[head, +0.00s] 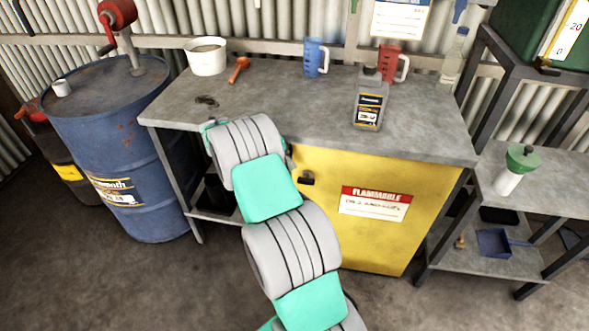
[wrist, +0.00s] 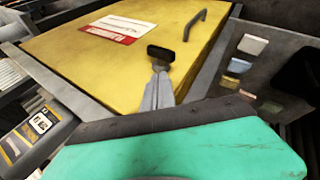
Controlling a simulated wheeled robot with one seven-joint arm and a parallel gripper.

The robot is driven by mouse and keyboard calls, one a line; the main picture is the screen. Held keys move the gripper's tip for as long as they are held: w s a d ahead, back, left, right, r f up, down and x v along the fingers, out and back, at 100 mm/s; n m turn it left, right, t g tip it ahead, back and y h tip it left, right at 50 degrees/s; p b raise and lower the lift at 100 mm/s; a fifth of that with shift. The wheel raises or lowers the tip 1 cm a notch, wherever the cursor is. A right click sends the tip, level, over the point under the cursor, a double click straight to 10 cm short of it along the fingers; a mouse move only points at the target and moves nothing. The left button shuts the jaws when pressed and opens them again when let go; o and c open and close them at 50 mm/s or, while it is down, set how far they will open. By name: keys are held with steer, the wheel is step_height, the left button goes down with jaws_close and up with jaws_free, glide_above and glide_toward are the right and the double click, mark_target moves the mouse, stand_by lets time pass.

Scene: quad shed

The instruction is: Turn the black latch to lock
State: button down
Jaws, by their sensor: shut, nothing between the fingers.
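The black latch (wrist: 160,52) is a small dark block on the yellow cabinet door (wrist: 105,55). In the head view the latch (head: 307,178) shows just right of my arm, near the door's upper left corner. My gripper (wrist: 160,72) is shut and empty, its fingertips right by the latch in the wrist view. I cannot tell whether they touch it. In the head view my arm hides the gripper. A grey bar handle (wrist: 195,24) stands beyond the latch along the door's side edge; the head view does not show it.
The grey workbench (head: 240,110) above the door carries a grey bottle (head: 369,100), a red jug (head: 390,65), a blue jug (head: 315,57) and a white tub (head: 206,56). A blue drum (head: 130,150) stands left. Open shelves (wrist: 255,70) adjoin the door's handle side.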

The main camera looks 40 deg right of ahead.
steer(key=w+a+r, duration=0.3)
steer(key=a, duration=0.3)
steer(key=shift+r, duration=0.15)
steer(key=s+a+f+y, duration=0.1)
steer(key=s+a+f, duration=0.15)
steer(key=f, duration=0.25)
steer(key=s+a+f+y, duration=0.1)
steer(key=a+f, duration=0.3)
steer(key=f, duration=0.1)
steer(key=s+a+f+n+g+y, duration=0.1)
steer(key=s+a+n+g+y, duration=0.15)
steer(key=s+a, duration=0.4)
steer(key=s+a+r+n+t+y, duration=0.2)
steer(key=s+a+r+n+y, duration=0.1)
steer(key=s+a+r, duration=0.85)
steer(key=a+r+t, duration=0.1)
steer(key=r+t, duration=0.1)
steer(key=r, duration=0.3)
steer(key=a+r+n+t+p, duration=0.1)
steer(key=a+r+t, duration=0.1)
steer(key=r, duration=0.4)
steer(key=shift+r+t, duration=0.25)
steer(key=shift+t, duration=0.5)
